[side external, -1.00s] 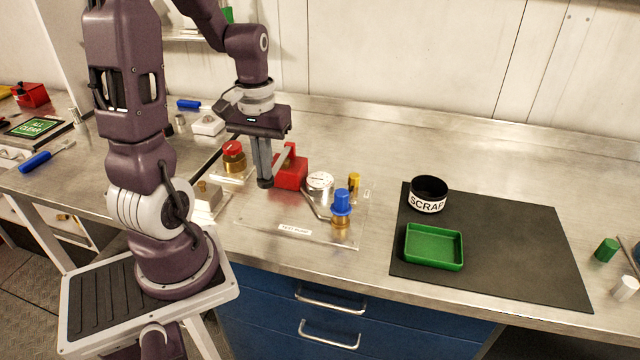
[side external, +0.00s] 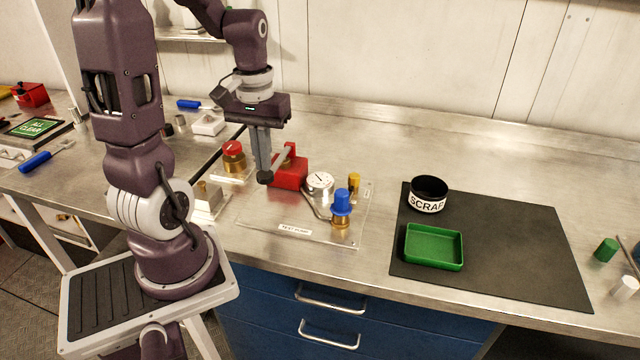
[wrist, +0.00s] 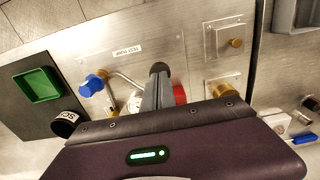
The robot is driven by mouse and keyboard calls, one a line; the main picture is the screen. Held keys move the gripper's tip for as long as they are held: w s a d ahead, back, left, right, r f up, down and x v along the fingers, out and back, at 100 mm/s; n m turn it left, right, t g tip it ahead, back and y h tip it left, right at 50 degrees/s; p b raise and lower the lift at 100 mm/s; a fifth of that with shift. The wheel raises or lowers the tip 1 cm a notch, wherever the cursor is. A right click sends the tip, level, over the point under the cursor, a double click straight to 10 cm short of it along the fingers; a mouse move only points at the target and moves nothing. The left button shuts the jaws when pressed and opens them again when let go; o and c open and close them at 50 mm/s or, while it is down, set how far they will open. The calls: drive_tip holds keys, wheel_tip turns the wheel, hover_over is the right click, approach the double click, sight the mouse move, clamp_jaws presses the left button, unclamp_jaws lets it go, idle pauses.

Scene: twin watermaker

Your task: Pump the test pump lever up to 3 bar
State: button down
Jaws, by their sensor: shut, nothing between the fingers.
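The test pump has a red body (side external: 289,172) on a clear plate labelled TEST PUMP. Its grey lever (side external: 279,162) slopes down to the left from the top of the body to a dark knob (side external: 265,177). My gripper (side external: 263,170) is shut and points down at the knob end of the lever. I cannot tell whether the fingertips touch it. In the wrist view the fingers (wrist: 160,88) lie in front of the lever and hide much of it and the gauge. The white round gauge (side external: 320,182) stands right of the body; its reading is too small to tell.
A blue-capped brass valve (side external: 342,204) and a yellow fitting (side external: 354,182) stand right of the gauge. A red-capped brass fitting (side external: 233,157) is left of my gripper. A black mat (side external: 510,250) holds a green tray (side external: 434,228) and a SCRAP bin (side external: 428,203).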

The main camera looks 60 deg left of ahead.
sight(265, 174)
drive_tip(key=shift+r, duration=0.25)
drive_tip(key=shift+f, duration=2.55)
drive_tip(key=shift+r, duration=2.55)
drive_tip(key=shift+f, duration=0.1)
